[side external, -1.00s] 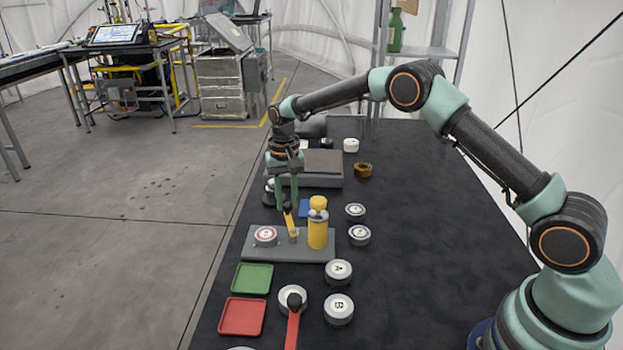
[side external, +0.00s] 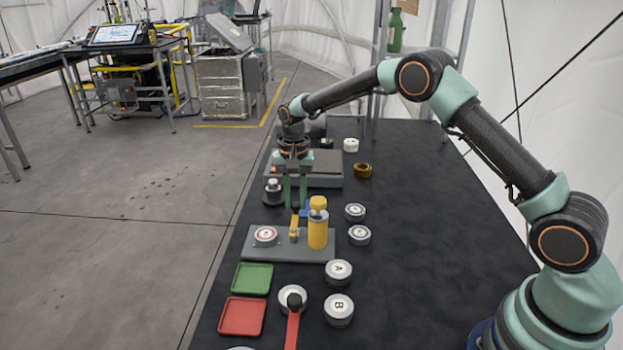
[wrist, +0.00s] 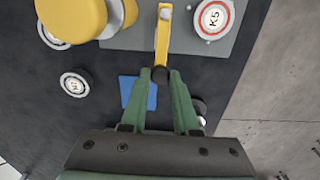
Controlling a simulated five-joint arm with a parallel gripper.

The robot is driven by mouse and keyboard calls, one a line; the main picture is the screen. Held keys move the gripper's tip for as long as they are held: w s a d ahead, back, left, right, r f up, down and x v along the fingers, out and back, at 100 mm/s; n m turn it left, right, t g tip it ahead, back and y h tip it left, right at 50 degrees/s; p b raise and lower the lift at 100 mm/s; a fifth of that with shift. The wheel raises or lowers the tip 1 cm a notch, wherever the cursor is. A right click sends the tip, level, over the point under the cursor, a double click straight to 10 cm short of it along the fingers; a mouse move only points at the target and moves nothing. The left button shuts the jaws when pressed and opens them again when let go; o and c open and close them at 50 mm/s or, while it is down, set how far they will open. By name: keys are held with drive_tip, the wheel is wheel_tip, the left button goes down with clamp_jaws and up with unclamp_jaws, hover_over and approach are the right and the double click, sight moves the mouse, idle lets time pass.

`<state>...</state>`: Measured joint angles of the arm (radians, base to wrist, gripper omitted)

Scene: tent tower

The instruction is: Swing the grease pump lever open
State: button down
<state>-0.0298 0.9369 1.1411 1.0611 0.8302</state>
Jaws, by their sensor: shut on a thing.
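The grease pump has a yellow cylinder (side external: 318,234) standing on a grey base plate (side external: 285,254); the cylinder also shows at the upper left of the wrist view (wrist: 70,20). Its yellow lever (side external: 294,235) pivots beside the cylinder and points back toward my gripper (side external: 295,208). In the wrist view the lever (wrist: 162,42) runs down to a black knob (wrist: 160,75) at its end. My gripper is shut on that knob, a fingertip on each side. In the side view the fingers partly hide the knob.
A red-ringed white disc (side external: 265,235) sits on the plate left of the lever. A blue square (wrist: 138,93) lies near the fingers. Green (side external: 253,278) and red (side external: 242,316) trays and a red-handled lever (side external: 292,328) are in front. Several lettered discs stand at the right.

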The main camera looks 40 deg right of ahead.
sight(296, 204)
drive_tip(key=shift+r, duration=0.1)
drive_tip(key=c, duration=0.7)
unclamp_jaws()
drive_tip(key=shift+o, duration=0.2)
wheel_tip(296, 204, up, 12)
drive_tip(key=shift+s+r, duration=0.1)
